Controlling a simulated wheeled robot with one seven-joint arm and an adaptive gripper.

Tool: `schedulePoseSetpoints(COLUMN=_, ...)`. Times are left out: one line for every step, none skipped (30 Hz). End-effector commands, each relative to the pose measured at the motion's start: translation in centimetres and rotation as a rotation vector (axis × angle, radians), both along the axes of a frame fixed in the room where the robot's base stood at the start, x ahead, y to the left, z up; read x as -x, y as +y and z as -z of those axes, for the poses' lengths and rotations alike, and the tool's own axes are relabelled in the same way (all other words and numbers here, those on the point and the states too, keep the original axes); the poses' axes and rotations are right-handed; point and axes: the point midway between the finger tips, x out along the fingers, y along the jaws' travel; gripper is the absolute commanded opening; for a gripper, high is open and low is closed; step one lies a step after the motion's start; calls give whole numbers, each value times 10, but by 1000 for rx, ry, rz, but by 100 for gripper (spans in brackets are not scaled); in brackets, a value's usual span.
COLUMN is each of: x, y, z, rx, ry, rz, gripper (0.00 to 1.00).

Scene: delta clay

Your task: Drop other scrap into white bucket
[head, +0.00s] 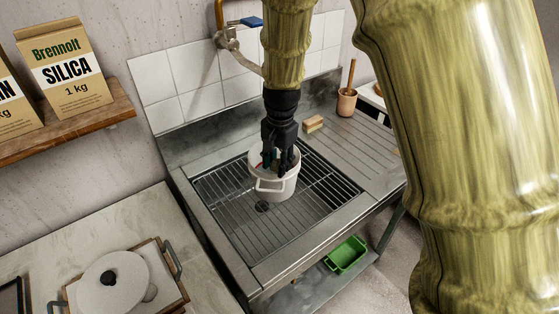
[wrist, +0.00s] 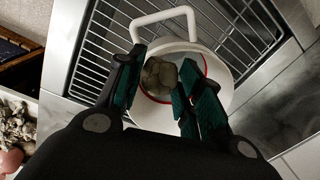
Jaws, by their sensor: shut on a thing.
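The white bucket (head: 277,188) with a handle stands on the wire rack of the sink. In the wrist view the bucket (wrist: 150,118) has a red inner rim and its handle points up in the picture. My gripper (head: 279,165) reaches down at the bucket's mouth. In the wrist view my gripper (wrist: 160,88) has its green-padded fingers apart on either side of grey-brown scrap (wrist: 159,74), shut on a piece of it. I cannot tell which lumps are held and which lie in the bucket.
A faucet with a blue lever (head: 252,22) is behind the sink. A sponge (head: 314,123) and a pot with a wooden handle (head: 347,100) stand on the drainboard. A green tub (head: 346,255) is on the shelf below.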

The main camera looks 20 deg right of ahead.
Motion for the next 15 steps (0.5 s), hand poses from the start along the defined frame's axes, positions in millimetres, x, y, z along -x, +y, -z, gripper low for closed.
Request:
schedulePoseSetpoints(x=0, y=0, z=1, rx=-1, ry=1, rz=0, gripper=7)
schedulePoseSetpoints(x=0, y=0, z=1, rx=0, ry=0, rz=0, gripper=42)
schedulePoseSetpoints(x=0, y=0, z=1, rx=0, ry=0, rz=0, gripper=49)
schedulePoseSetpoints(x=0, y=0, z=1, rx=0, ry=0, rz=0, gripper=54)
schedulePoseSetpoints(x=0, y=0, z=1, rx=0, ry=0, rz=0, gripper=58)
schedulePoseSetpoints(x=0, y=0, z=1, rx=0, ry=0, rz=0, gripper=58)
schedulePoseSetpoints(x=0, y=0, z=1, rx=0, ry=0, rz=0, gripper=58)
schedulePoseSetpoints(x=0, y=0, z=1, rx=0, ry=0, rz=0, gripper=58)
schedulePoseSetpoints(x=0, y=0, z=1, rx=0, ry=0, rz=0, gripper=58)
schedulePoseSetpoints(x=0, y=0, z=1, rx=0, ry=0, rz=0, gripper=58)
schedulePoseSetpoints(x=0, y=0, z=1, rx=0, ry=0, rz=0, gripper=58)
schedulePoseSetpoints(x=0, y=0, z=1, rx=0, ry=0, rz=0, gripper=58)
schedulePoseSetpoints(x=0, y=0, z=1, rx=0, ry=0, rz=0, gripper=58)
schedulePoseSetpoints(x=0, y=0, z=1, rx=0, ry=0, rz=0, gripper=58)
schedulePoseSetpoints(x=0, y=0, z=0, rx=0, ry=0, rz=0, gripper=58)
